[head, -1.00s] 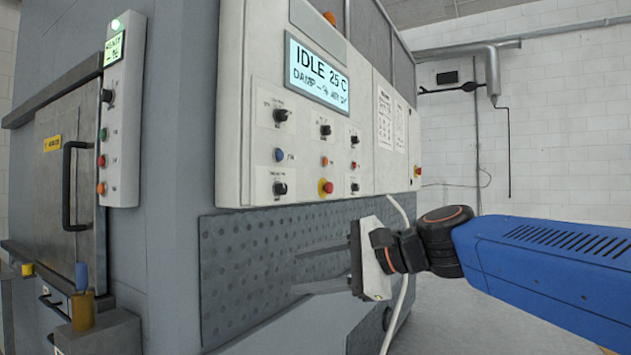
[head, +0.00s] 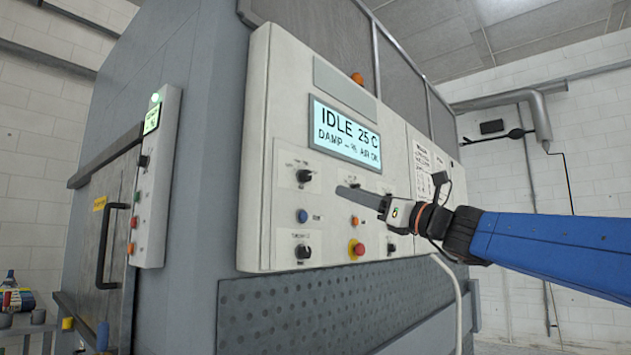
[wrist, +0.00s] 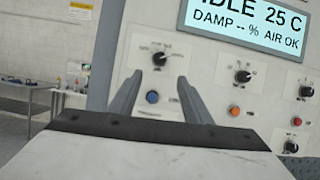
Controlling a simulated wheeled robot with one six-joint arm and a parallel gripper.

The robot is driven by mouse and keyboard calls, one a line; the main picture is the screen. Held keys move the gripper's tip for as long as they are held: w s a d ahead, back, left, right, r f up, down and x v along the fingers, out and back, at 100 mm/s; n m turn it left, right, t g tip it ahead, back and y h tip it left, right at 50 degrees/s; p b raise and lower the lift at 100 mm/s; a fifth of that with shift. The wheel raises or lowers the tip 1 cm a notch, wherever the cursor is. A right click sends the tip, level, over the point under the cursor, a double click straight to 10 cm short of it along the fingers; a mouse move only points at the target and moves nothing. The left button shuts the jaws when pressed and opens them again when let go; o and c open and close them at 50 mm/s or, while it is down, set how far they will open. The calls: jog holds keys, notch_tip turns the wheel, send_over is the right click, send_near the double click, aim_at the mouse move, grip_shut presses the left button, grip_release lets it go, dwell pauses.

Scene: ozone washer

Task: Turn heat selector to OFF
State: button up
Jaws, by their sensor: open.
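A pale control panel (head: 265,150) carries several black rotary knobs. Their labels are too blurred to tell which is the heat selector. The upper-left knob (head: 304,176) also shows in the wrist view (wrist: 160,59), just above and between my fingertips, apart from them. The lower-left knob (head: 303,252) sits below it, and a lower-right knob (head: 391,247) is at the right. In the wrist view another knob (wrist: 243,76) is to the right, with one more (wrist: 306,91) beyond. My gripper (wrist: 160,82) is open and empty; in the head view (head: 345,192) it is in front of the panel and hides part of it.
The display (head: 345,138) reads IDLE 25 C. Blue (head: 302,216), orange (head: 355,220) and red (head: 356,248) buttons lie among the knobs. A white hose (head: 457,300) hangs below. A door with a black handle (head: 110,246) is at left. The floor at right looks clear.

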aim_at(308, 178)
jog(key=x, duration=1.4)
jog(key=shift+s+a+f, duration=0.1)
jog(key=shift+s+f, duration=0.05)
jog(key=shift+c, duration=0.4)
jog(key=c, duration=1)
